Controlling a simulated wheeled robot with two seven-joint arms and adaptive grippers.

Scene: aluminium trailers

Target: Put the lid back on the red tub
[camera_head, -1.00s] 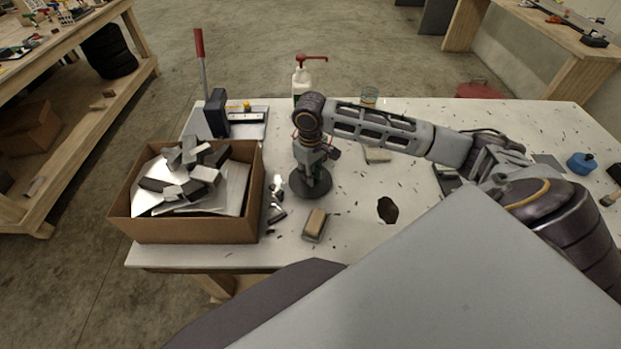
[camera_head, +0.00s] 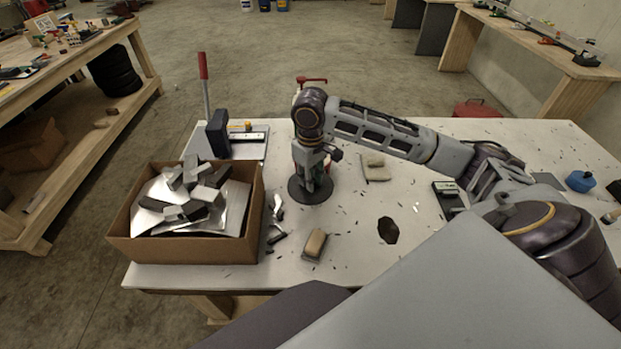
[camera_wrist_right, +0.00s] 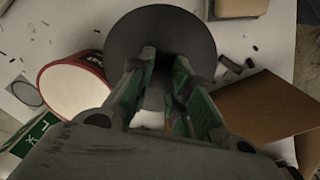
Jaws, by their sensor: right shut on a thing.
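My right gripper (camera_head: 312,172) points down over the worktable and is shut on a dark round lid (camera_head: 310,193). In the right wrist view the lid (camera_wrist_right: 160,30) is a wide dark disc beyond my fingers (camera_wrist_right: 165,95), held above the table. The red tub (camera_wrist_right: 90,60) shows to the left of the lid in that view, with a red wall and a pale round face towards me. The lid is beside the tub, not on it. In the head view the tub is mostly hidden behind my gripper. My left gripper is not in view.
A cardboard box (camera_head: 185,249) of metal offcuts stands left of the lid. A brush-like block (camera_head: 314,243) lies in front and a pale pad (camera_head: 375,168) to the right. Metal scraps lie beside the box.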

